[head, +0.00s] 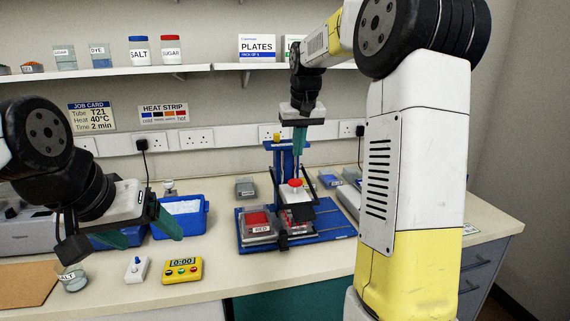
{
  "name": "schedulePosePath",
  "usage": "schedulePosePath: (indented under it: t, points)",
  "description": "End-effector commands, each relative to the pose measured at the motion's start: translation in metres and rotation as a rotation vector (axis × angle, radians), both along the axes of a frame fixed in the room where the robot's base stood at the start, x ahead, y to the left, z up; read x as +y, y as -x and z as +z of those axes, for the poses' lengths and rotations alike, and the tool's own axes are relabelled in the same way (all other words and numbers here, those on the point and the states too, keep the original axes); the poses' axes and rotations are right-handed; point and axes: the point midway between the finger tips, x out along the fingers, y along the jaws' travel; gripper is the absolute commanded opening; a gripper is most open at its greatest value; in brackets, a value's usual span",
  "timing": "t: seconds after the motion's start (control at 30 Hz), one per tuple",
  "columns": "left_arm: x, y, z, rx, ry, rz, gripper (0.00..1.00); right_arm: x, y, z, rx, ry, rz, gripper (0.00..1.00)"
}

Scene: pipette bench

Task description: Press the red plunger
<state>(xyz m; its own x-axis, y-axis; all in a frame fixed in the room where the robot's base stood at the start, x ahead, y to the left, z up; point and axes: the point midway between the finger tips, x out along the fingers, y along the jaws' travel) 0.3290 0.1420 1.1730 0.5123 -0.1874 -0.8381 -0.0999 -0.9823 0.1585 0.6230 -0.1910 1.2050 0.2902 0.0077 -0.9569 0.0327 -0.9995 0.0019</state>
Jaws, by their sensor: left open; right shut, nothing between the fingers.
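The red plunger (295,183) is a round red cap on a white body, held on a blue stand (286,155) in the middle of the bench. My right gripper (300,151) is shut and empty, its teal fingers pointing down. It shows above the plunger in the picture, slightly to the right, with a visible gap between them. My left gripper (130,241) is open and empty at the left, in front of a blue tub, away from the plunger.
A blue base carries a red-labelled tray (257,223). The blue tub (182,212) holds white material. A shelf (150,71) runs above; the front middle bench is clear.

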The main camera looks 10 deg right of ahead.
Motion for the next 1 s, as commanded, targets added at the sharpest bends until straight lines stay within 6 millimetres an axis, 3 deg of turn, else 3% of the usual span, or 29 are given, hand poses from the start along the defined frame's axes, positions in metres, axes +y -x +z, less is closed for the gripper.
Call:
schedulePosePath:
  t: [0.23,0.87,1.0]
  points:
    - [0.0,0.0,0.0,0.0,0.0,0.0,0.8,0.0,0.007,0.024,-0.002,0.0,0.0,0.0]
    - [0.0,0.0,0.0,0.0,0.0,0.0,0.8,0.0,0.007,0.025,-0.002,0.0,0.0,0.0]
    - [0.0,0.0,0.0,0.0,0.0,0.0,0.8,0.001,0.02,0.029,-0.014,-0.01,0.003,0.0]
